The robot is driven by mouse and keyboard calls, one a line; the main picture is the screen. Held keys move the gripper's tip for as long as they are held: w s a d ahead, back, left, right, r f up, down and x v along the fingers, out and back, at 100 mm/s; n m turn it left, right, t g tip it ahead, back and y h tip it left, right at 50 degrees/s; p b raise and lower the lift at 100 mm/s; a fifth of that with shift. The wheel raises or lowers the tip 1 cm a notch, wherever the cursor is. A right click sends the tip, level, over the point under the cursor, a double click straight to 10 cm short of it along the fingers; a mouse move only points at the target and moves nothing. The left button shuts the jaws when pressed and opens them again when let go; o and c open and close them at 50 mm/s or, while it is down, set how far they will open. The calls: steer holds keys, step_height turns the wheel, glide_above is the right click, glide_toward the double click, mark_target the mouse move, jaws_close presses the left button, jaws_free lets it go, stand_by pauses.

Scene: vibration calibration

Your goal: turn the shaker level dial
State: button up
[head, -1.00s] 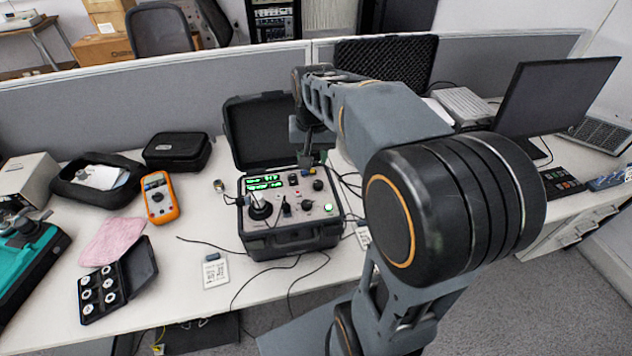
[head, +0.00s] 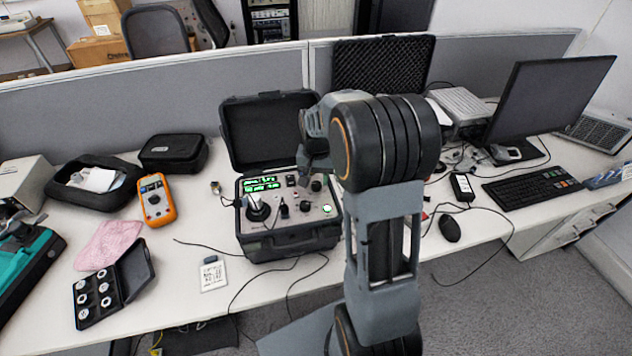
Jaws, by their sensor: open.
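The shaker unit (head: 290,243) is an open black case on the desk, with its lid raised behind. Its grey panel carries a lit green display (head: 262,184), a large black knob (head: 258,210) at left, and smaller black dials at middle (head: 305,206) and upper right (head: 316,186). I cannot read which one is the level dial. My gripper (head: 304,180) is open and points down at the upper part of the panel, close to the upper right dial. Its fingertips are small and dark, and I cannot tell whether they touch anything.
My arm hides the desk right of the case. An orange multimeter (head: 157,200), a black pouch (head: 175,152) and a white card (head: 213,276) lie left and in front. Loose cables cross the front edge. A mouse (head: 450,228), keyboard (head: 532,187) and monitor (head: 550,105) stand right.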

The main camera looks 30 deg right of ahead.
steer(key=shift+f, duration=1.1)
steer(key=c, duration=0.6)
steer(key=shift+n, duration=0.3)
steer(key=shift+c, duration=0.2)
steer(key=n, duration=0.5)
steer(key=shift+n, duration=0.3)
steer(key=n, duration=0.6)
steer(key=shift+r+n, duration=0.1)
steer(key=shift+n, duration=0.4)
